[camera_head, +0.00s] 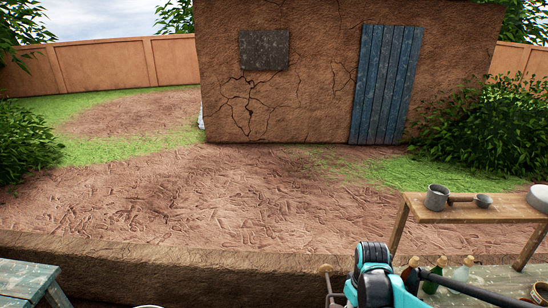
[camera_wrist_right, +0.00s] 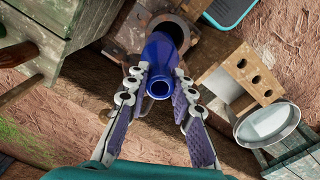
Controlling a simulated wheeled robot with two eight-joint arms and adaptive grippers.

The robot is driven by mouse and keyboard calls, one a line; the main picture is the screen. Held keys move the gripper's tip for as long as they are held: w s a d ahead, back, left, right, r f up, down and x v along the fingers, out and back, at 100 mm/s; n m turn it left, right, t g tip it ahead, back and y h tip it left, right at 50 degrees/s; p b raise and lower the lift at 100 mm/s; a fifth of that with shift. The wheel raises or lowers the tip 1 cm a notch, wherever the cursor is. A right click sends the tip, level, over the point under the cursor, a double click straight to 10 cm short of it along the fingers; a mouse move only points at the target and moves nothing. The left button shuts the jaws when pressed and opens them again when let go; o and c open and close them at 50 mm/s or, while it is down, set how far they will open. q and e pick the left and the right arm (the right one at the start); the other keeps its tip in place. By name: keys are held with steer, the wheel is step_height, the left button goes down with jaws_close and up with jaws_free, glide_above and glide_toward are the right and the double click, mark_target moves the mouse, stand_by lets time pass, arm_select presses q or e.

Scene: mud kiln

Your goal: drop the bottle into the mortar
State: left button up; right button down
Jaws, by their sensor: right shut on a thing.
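In the right wrist view, my right gripper (camera_wrist_right: 160,77) is shut on a blue bottle (camera_wrist_right: 159,60). The bottle sits between the two fingers, with its open mouth facing the camera. Just beyond it is a brown, wooden-looking piece with a dark round opening (camera_wrist_right: 187,36), which looks like the mortar. The bottle overlaps part of this opening in the picture. I cannot tell whether the bottle is inside the opening or above it. My left gripper is not in view.
In the head view, several bottles (camera_head: 463,270) stand at the lower right. A green worn table (camera_head: 22,279) is at lower left. The wrist view shows a holed wooden block (camera_wrist_right: 255,74) and a round metal pan (camera_wrist_right: 268,123).

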step_height(320, 180, down, 5)
steer(key=b, duration=0.3)
steer(key=shift+s+a, duration=0.1)
steer(key=shift+s, duration=0.05)
steer(key=c, duration=1.2)
jaws_free()
step_height(320, 180, up, 12)
